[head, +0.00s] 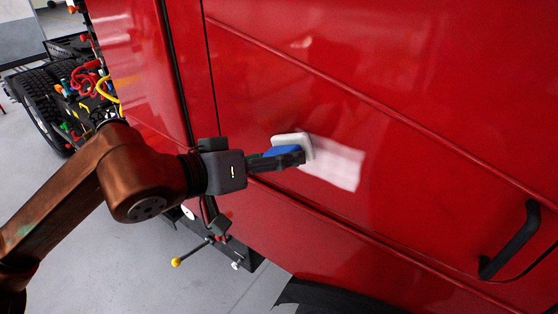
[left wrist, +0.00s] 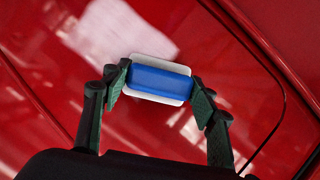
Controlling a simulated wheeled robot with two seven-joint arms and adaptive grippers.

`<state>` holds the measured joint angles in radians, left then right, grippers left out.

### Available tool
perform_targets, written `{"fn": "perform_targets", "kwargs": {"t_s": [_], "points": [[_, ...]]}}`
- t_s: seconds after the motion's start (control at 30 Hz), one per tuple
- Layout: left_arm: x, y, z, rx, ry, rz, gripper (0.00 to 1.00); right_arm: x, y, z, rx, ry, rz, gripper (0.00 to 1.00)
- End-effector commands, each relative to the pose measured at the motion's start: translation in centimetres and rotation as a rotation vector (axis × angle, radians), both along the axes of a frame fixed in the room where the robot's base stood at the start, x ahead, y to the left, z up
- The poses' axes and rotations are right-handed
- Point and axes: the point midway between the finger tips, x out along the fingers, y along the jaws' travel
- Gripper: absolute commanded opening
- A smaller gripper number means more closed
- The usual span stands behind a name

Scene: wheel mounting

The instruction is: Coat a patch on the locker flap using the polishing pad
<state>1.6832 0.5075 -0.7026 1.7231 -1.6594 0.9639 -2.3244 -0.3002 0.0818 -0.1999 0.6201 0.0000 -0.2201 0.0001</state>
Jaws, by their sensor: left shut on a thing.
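The polishing pad has a white face and a blue grip; it shows in the head view (head: 291,143) and in the left wrist view (left wrist: 160,82). My left gripper (head: 284,158) is shut on the blue grip, with one finger at each end in the left wrist view (left wrist: 160,88). The pad is at the red locker flap (head: 420,190); whether its whole face touches cannot be told. A whitish coated patch (head: 337,166) lies on the flap just right of the pad. It also shows in the left wrist view (left wrist: 115,32). My right gripper is not in view.
A black handle (head: 512,240) sticks out of the red panel at the right. A dark wheel arch (head: 330,297) is below. A lever with a yellow knob (head: 177,262) stands under the panel. Coloured hoses (head: 88,80) and a wheel (head: 42,110) are at the left.

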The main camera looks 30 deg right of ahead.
Motion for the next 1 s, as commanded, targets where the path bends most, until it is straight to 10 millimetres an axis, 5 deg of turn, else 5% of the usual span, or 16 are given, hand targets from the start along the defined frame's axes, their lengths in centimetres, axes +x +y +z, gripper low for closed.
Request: {"fn": "perform_targets", "kwargs": {"t_s": [1.0], "points": [[-5.7,-2.3,0.2,0.001,-0.002,-0.002,0.34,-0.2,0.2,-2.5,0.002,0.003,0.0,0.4]]}}
